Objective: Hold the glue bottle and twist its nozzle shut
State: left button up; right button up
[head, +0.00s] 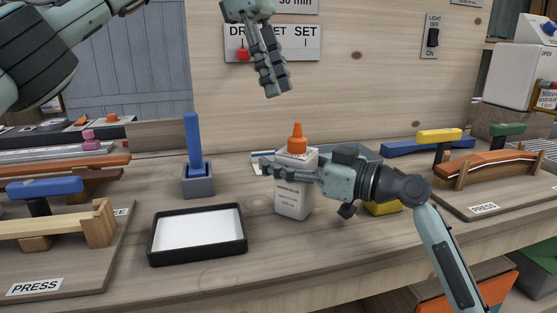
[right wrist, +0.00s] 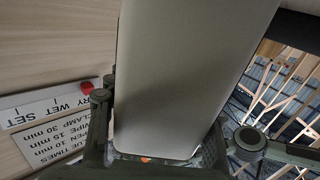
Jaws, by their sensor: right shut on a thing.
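The white glue bottle (head: 292,203) stands upright on the bench in the head view, with its orange nozzle (head: 297,138) on top. My right gripper (head: 281,171) reaches in from the right and is shut on the bottle's upper body, below the nozzle. In the right wrist view the pale bottle body (right wrist: 190,70) fills the middle between the fingers and hides much behind it. My left gripper (head: 276,90) hangs above and a little left of the nozzle, clear of it. Its fingers lie close together, with nothing visible between them.
A black-rimmed tray (head: 152,247) lies left of the bottle. A blue-handled tool stands in a grey holder (head: 198,183) behind the tray. Press stations with clamps sit at far left and right (head: 484,207). A sign board (head: 300,42) is on the wall behind my left gripper.

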pick_arm(q)
jog(key=o, duration=0.4)
jog(key=shift+w+f, duration=0.1)
jog(key=shift+f, duration=0.15)
jog(key=n+t+h, duration=0.5)
jog(key=n+h, duration=0.1)
jog(key=h, duration=0.8)
send_near(298, 139)
jog(key=w+d, duration=0.1)
jog(key=d, duration=0.2)
jog(key=w+d, duration=0.1)
jog(key=d, duration=0.5)
jog(key=shift+w+d+f, duration=0.35)
jog(key=shift+w+d, duration=0.05)
